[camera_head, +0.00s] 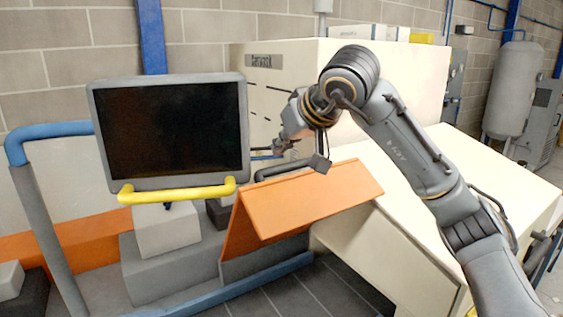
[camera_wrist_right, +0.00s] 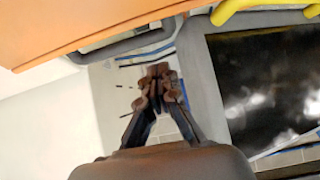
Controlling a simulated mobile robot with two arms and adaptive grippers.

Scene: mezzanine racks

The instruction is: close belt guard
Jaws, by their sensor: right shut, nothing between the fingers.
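The belt guard (camera_head: 318,198) is an orange panel in the middle of the head view, sloping out over an orange side plate (camera_head: 238,232). A dark bar handle (camera_head: 285,168) runs along its far edge. In the right wrist view the guard (camera_wrist_right: 75,30) fills the upper left, with the handle (camera_wrist_right: 130,46) below its edge. My right gripper (camera_head: 279,148) is behind the handle, its fingertips (camera_wrist_right: 157,75) together and empty. It appears apart from the handle. My left gripper is not in view.
A black screen (camera_head: 170,130) with a yellow bar (camera_head: 178,192) stands just left of the guard. A cream machine cabinet (camera_head: 385,75) is behind and right of it. A blue and grey rail (camera_head: 45,215) stands at left. Dark tiled floor (camera_head: 300,295) shows below.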

